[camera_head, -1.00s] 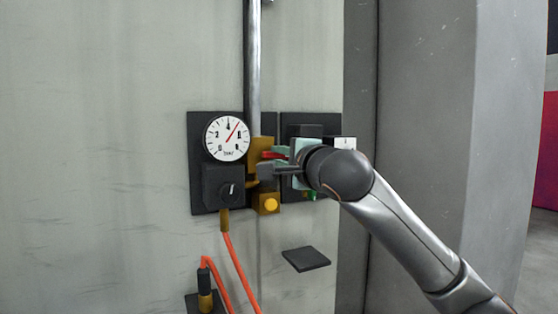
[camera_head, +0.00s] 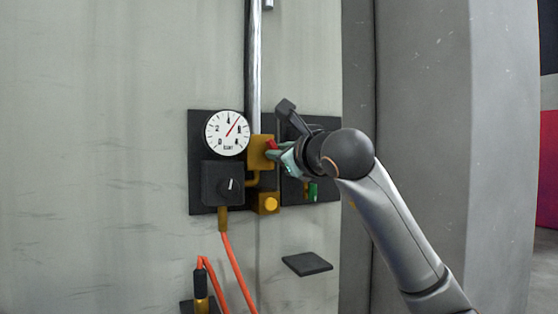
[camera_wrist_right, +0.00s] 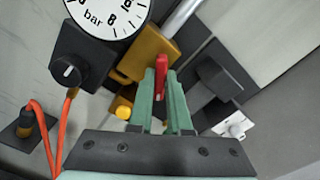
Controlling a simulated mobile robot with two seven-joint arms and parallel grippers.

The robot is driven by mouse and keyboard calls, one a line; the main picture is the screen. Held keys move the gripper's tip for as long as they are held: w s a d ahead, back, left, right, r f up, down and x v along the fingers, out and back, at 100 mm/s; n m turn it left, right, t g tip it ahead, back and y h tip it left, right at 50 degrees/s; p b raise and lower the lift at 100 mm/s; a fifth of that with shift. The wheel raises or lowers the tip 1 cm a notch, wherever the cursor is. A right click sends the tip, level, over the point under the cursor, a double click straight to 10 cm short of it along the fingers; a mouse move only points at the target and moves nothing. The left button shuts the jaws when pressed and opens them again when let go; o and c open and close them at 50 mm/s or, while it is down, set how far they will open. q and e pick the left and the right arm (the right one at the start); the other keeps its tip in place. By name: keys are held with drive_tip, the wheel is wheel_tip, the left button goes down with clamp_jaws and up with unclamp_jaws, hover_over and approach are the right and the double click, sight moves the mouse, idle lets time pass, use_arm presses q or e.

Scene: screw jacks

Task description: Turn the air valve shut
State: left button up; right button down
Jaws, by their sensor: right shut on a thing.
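The air valve is a brass-coloured block (camera_head: 258,152) on the pipe, with a red handle (camera_head: 271,144) at its right side. In the right wrist view the red handle (camera_wrist_right: 161,70) stands between the two pale green fingers of my right gripper (camera_wrist_right: 161,88). My right gripper, also in the head view (camera_head: 280,156), is shut on the handle and is tilted. It partly hides the handle and the panel behind. My left gripper is not in view.
A round pressure gauge (camera_head: 227,132) and a black knob box (camera_head: 223,184) sit left of the valve. A yellow button (camera_head: 270,204) is below. An orange hose (camera_head: 236,264) hangs down. A small dark plate (camera_head: 307,264) sticks out lower right. A grey pillar (camera_head: 420,80) stands at right.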

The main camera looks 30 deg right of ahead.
drive_tip(key=shift+f+m+b, duration=0.1)
drive_tip(key=shift+m+b, duration=0.95)
drive_tip(key=shift+m, duration=2.35)
drive_tip(key=c, duration=0.9)
unclamp_jaws()
drive_tip(key=shift+o, duration=0.2)
drive_tip(key=s+b, duration=0.1)
drive_tip(key=s, duration=1.1)
drive_tip(key=shift+s+a+b, duration=0.25)
drive_tip(key=shift+a+b, duration=0.1)
